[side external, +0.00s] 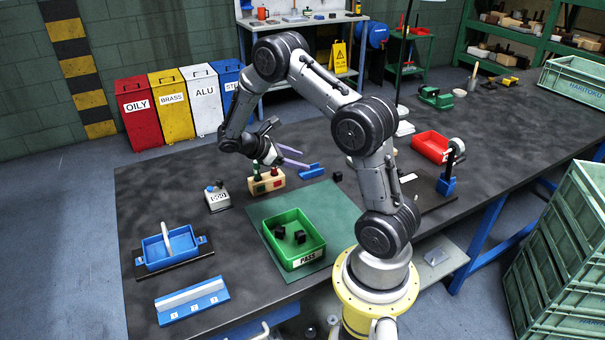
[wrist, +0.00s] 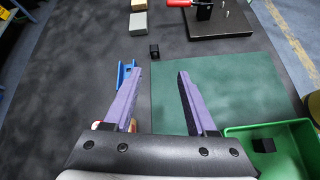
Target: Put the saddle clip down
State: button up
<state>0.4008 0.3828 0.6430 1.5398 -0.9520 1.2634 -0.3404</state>
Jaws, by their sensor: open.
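A small black block-like part (side external: 337,176), which seems to be the saddle clip, rests on the dark bench by a corner of the green mat (side external: 343,205). In the wrist view this black part (wrist: 154,51) is beyond my fingertips, apart from them. Its exact shape is too small to tell. My gripper (side external: 305,161) is open, with two long purple fingers above the bench near a blue holder (side external: 311,171). In the wrist view nothing is between the fingers of my gripper (wrist: 160,72). Similar black parts (side external: 300,237) lie in the green PASS bin (side external: 275,249).
A wooden box with red and green buttons (side external: 266,182) stands beneath my wrist. A blue fixture (side external: 157,253) and a blue-white rail (side external: 190,300) are at the left front. A red bin (side external: 430,145) lies to the right. The mat behind the PASS bin is clear.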

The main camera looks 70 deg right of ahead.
jog(key=s+a+r+m+t+y, duration=0.2)
jog(key=a+r+t, duration=0.3)
jog(key=a+r, duration=0.3)
jog(key=s+a+r+m+t+y, duration=0.3)
jog(key=a+r, duration=0.5)
jog(key=a, duration=0.7)
jog(key=shift+s+r+t, duration=0.15)
jog(key=shift+r+t, duration=0.1)
jog(key=shift+t, duration=0.65)
jog(key=shift+o, duration=0.4)
jog(key=s+a+r+m+t+y, duration=0.1)
jog(key=s+a+t+y, duration=0.2)
jog(key=a, duration=0.4)
jog(key=shift+s+r+m+t, duration=0.2)
jog(key=shift+s+m+t, duration=0.1)
jog(key=shift+s, duration=0.5)
jog(key=shift+d, duration=0.1)
